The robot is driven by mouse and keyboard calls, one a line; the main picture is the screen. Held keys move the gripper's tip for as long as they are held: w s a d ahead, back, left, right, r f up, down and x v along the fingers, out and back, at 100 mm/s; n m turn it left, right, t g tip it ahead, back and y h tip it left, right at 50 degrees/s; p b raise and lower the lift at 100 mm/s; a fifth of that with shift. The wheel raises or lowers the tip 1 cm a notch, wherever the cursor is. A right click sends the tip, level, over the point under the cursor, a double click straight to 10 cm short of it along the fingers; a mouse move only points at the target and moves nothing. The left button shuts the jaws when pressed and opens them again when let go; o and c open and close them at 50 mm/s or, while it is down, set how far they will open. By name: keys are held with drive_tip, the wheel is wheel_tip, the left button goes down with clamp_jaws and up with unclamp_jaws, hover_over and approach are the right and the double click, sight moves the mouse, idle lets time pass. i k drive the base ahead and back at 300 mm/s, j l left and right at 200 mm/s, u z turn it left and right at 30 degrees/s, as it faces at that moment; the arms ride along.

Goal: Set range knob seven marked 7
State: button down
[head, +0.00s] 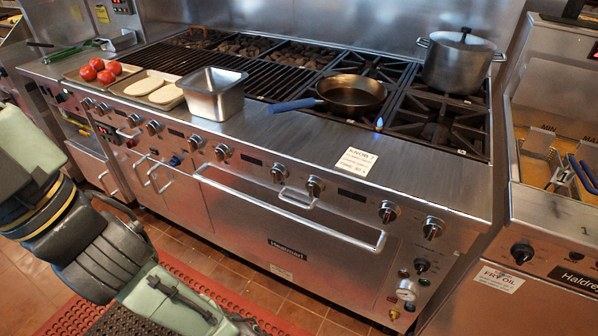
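A steel range (300,137) has a row of several round metal knobs along its sloped front panel. Counting from the left, the seventh knob I can make out is a knob (279,173) near the middle, left of another knob (314,186). Two more knobs sit at the right end, one (388,211) and the last (433,227). The number marks are too small to read, so I cannot tell which knob is marked 7. My arm is folded at the lower left, apart from the panel. I cannot make out my gripper.
An oven handle (290,216) juts out below the knobs. A pan (351,93) with a blue handle, a lidded pot (460,62) and a steel container (212,93) stand on top. A card (356,161) lies on the front ledge. A fryer (555,235) is at right.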

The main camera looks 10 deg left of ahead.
sight(279, 173)
drive_tip(key=k+l+u, duration=0.15)
drive_tip(key=l+u, duration=0.2)
drive_tip(key=k+l+u, duration=0.2)
drive_tip(key=u, duration=0.15)
